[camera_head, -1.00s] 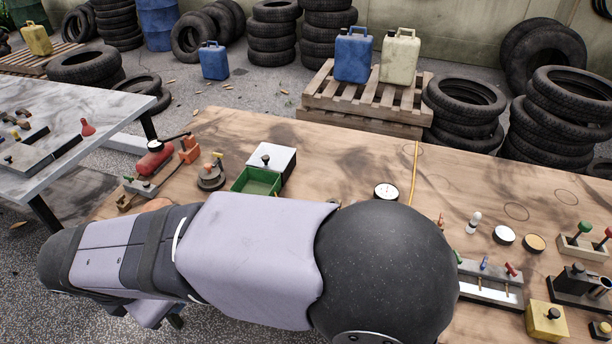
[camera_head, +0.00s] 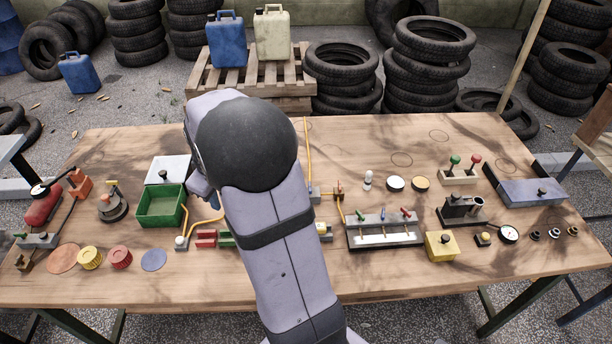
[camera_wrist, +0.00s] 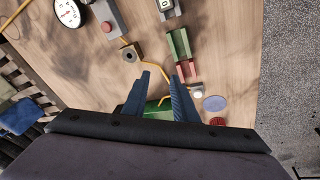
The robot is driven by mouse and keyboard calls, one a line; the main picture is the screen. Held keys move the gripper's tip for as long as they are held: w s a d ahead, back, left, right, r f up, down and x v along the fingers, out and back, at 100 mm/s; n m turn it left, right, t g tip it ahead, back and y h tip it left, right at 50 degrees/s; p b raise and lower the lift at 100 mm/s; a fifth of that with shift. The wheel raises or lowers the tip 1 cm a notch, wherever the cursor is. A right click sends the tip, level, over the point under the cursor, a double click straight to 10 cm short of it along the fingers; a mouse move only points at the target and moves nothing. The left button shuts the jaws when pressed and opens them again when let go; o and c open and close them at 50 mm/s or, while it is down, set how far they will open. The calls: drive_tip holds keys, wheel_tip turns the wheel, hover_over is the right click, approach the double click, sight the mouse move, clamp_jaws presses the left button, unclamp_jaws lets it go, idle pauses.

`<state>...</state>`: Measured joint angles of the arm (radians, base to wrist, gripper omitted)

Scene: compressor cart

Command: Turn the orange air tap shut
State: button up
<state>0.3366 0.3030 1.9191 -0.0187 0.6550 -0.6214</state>
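No tap can be singled out for certain as the orange one. A small tap with a red-orange handle (camera_head: 339,186) stands on the yellow hose, right of my arm. A grey manifold (camera_head: 400,238) farther right carries green, blue and red levers; its red lever (camera_head: 405,213) is at the right end. My gripper (camera_wrist: 162,76) is open and empty in the wrist view, its two blue fingers apart above the table. In the head view my arm mostly hides it near the green tray (camera_head: 160,222). The green tray also shows low between the fingers in the wrist view (camera_wrist: 158,108).
A red tank (camera_head: 43,207) and an orange block (camera_head: 80,184) stand at the left. Below the gripper are green and red blocks (camera_wrist: 183,55), a white button (camera_wrist: 197,93) and a yellow cord. A yellow box (camera_head: 440,246) stands right.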

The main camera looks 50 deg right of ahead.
drive_tip(key=s+d+m+p, duration=0.1)
drive_tip(key=s+d+m, duration=0.25)
drive_tip(key=d, duration=0.45)
drive_tip(key=s+d+m, duration=0.3)
drive_tip(key=d+m, duration=0.1)
drive_tip(key=d, duration=0.4)
drive_tip(key=m+h+p, duration=0.2)
drive_tip(key=m, duration=0.4)
approach(340, 185)
drive_tip(key=shift+p+x, duration=0.7)
drive_tip(key=shift+x, duration=3.1)
clamp_jaws()
